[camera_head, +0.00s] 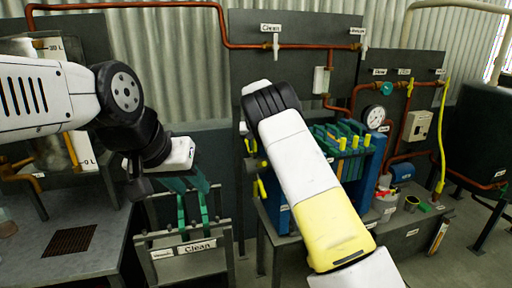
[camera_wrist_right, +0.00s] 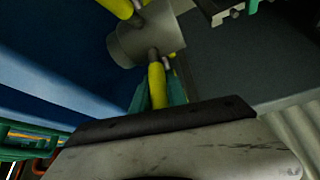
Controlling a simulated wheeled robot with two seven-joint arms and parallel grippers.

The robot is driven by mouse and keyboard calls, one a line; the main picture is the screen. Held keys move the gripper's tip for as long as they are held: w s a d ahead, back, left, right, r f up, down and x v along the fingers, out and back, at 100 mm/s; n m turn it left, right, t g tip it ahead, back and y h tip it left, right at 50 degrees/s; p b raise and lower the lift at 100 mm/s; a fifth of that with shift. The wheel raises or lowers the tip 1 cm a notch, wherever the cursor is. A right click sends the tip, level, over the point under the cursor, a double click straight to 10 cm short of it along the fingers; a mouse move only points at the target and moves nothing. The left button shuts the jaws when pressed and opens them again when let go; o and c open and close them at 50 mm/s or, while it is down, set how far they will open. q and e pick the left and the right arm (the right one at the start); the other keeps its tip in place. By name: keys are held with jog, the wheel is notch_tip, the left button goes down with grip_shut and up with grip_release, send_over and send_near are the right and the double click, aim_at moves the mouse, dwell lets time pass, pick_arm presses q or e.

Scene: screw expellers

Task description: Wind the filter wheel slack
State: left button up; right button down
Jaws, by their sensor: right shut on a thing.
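The filter wheel has a grey hub (camera_wrist_right: 145,40) with yellow spoke handles, seen close in the right wrist view. In the head view its yellow handles (camera_head: 261,188) show at the left end of the blue filter press (camera_head: 372,165), partly behind my right arm. My right gripper (camera_wrist_right: 160,95) has teal fingers closed on one yellow handle (camera_wrist_right: 157,80); the head view hides this grip behind the arm. My left gripper (camera_head: 193,212) hangs above the rack at left, teal fingers pointing down and apart, with nothing seen between them.
A metal rack labelled Clean (camera_head: 197,247) stands below my left gripper. A grey bench (camera_head: 65,240) is at the left. Copper pipes (camera_head: 200,8), a round gauge (camera_head: 374,116) and valves line the dark panels behind.

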aim_at(254, 161)
dwell(0.3)
jog(key=c, duration=1.3)
grip_release()
jog(key=shift+a+f, duration=0.1)
jog(key=v, duration=0.7)
jog(key=shift+s+r, duration=0.15)
jog(key=shift+r, duration=0.2)
